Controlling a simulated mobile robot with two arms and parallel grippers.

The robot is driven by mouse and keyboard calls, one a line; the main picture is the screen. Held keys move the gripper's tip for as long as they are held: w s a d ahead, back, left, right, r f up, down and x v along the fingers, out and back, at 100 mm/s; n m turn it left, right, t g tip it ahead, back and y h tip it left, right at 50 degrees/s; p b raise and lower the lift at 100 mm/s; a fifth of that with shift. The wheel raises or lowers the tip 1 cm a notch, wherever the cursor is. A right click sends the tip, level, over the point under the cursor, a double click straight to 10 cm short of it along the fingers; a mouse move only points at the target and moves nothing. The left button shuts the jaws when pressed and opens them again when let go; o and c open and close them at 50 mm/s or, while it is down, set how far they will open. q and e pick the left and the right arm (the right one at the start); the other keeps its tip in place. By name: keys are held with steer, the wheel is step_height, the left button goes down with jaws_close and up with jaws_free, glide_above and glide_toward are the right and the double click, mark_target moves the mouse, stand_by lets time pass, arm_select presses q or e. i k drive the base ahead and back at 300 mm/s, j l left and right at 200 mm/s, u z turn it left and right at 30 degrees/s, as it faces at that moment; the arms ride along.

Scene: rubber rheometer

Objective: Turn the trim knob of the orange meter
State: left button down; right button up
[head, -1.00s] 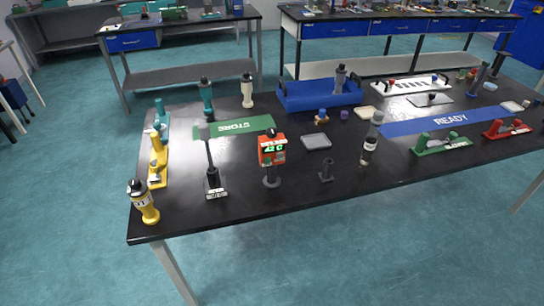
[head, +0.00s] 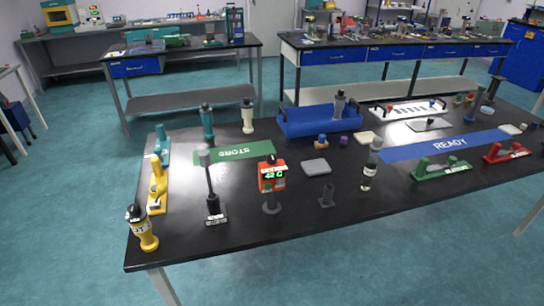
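The orange meter (head: 271,177) stands upright on a grey post with a round base on the black table, left of the table's middle near the front edge. Its lit green display faces me and seems to read "42 C". A small dark knob (head: 271,158) sits on top of it; its pointer angle is too small to tell. Neither of my grippers is in view, and nothing touches the meter.
A dark post (head: 211,190) stands close left of the meter, and a small dark holder (head: 327,195) and a bottle (head: 370,170) stand to its right. A grey pad (head: 316,167) lies behind right. A yellow-black bottle (head: 143,228) stands at the front left corner.

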mark_target(271, 159)
steer(key=i+j+z, duration=0.7)
steer(key=j, duration=0.15)
steer(key=k+l, duration=0.05)
steer(key=k, duration=0.05)
